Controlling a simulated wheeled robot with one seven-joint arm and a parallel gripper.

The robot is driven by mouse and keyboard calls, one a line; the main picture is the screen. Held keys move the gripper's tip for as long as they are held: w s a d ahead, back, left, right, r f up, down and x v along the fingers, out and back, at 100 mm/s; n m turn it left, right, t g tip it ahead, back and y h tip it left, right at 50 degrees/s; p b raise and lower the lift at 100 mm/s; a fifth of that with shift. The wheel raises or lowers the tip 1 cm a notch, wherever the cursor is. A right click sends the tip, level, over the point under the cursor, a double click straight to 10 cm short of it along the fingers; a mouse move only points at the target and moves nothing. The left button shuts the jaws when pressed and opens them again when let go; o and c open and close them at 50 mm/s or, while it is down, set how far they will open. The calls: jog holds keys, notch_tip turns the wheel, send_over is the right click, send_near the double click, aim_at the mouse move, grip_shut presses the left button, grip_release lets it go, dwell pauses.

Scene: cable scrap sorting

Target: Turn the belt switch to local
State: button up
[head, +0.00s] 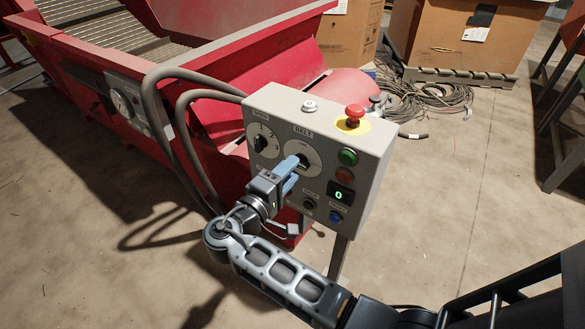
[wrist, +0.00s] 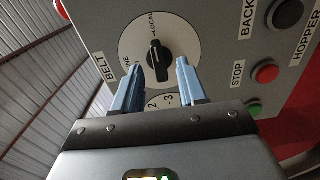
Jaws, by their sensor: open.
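The belt switch (wrist: 158,58) is a black bar knob on a round white dial, with BELT printed beside it and LOCAL on the dial's upper part in the wrist view. The knob's bar stands roughly upright in that view; I cannot tell for sure which mark it points to. In the head view the dial (head: 311,158) is partly hidden behind my fingers. My gripper (wrist: 160,68) is open, its blue fingertips apart, one on each side of the knob's lower end. I cannot tell whether they touch it. It also shows in the head view (head: 295,162), facing the panel.
The grey control box (head: 375,148) carries a red emergency button (head: 354,113), green button (head: 348,157), blue button (head: 336,217) and speed knob (head: 261,143). Thick cables loop at its left. A red hopper (head: 230,75) stands behind. Floor at right is open.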

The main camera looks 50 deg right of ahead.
jog(key=a, duration=0.6)
jog(key=shift+s+f, duration=0.15)
dwell(0.3)
